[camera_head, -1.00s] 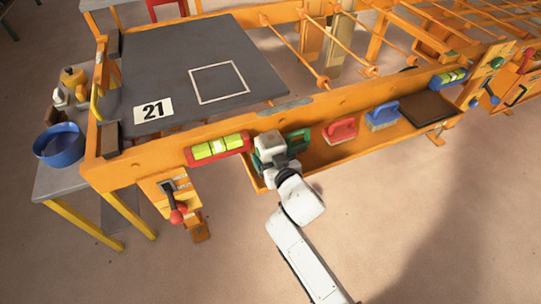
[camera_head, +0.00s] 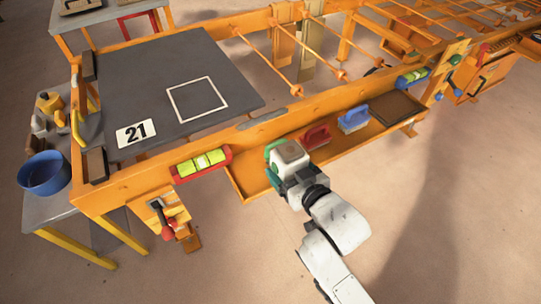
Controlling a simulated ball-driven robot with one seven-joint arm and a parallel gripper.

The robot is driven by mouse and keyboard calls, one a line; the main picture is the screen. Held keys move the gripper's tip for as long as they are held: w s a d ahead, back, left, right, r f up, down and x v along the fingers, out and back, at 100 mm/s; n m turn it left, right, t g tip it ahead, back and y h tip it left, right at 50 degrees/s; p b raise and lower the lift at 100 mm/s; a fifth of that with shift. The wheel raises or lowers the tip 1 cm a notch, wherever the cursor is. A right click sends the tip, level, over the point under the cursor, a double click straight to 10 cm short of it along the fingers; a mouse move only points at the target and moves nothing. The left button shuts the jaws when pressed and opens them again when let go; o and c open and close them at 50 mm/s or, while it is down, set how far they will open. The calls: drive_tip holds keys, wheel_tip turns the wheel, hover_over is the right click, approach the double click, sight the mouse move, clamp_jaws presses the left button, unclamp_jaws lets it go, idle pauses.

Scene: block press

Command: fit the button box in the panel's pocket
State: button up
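My gripper (camera_head: 304,192) is at the front tray, at the end of my white arm. A pale, square-topped block shape shows at its far end; I cannot tell whether this is part of my wrist or a held box. The fingers are hidden, so their opening does not show. A green item (camera_head: 271,151) sits partly hidden behind my gripper. I cannot make out the button box or the pocket for certain. An orange panel (camera_head: 452,68) with green and blue knobs stands at the right end of the frame. Another small orange panel (camera_head: 184,217) with a red-knobbed lever hangs at the front left.
The orange tray (camera_head: 245,186) holds a red brush (camera_head: 316,136), a blue brush (camera_head: 353,118) and a dark flat pad (camera_head: 396,107). A red-and-yellow spirit level (camera_head: 202,164) lies on the frame's front rail. The dark press plate (camera_head: 150,75) is bare inside its white square outline.

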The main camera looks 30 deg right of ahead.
drive_tip(key=shift+s+d+r, duration=0.1)
drive_tip(key=shift+s+r, duration=0.15)
drive_tip(key=shift+s, duration=0.05)
drive_tip(key=shift+p, duration=0.35)
drive_tip(key=p, duration=0.2)
drive_tip(key=s+f+p, duration=0.1)
drive_tip(key=p, duration=0.1)
drive_tip(key=shift+a, duration=0.3)
drive_tip(key=a+p, duration=0.1)
drive_tip(key=s+a+f+p, duration=0.1)
drive_tip(key=p, duration=0.1)
drive_tip(key=shift+s+f+p, duration=0.2)
drive_tip(key=shift+f+p, duration=0.05)
drive_tip(key=shift+p, duration=0.05)
drive_tip(key=shift+s+a+f+p, duration=0.2)
drive_tip(key=shift+a+p, duration=0.15)
drive_tip(key=shift+a, duration=0.15)
drive_tip(key=shift+s+a+f+p, duration=0.1)
drive_tip(key=shift+a+f+p, duration=0.15)
drive_tip(key=shift+a, duration=0.2)
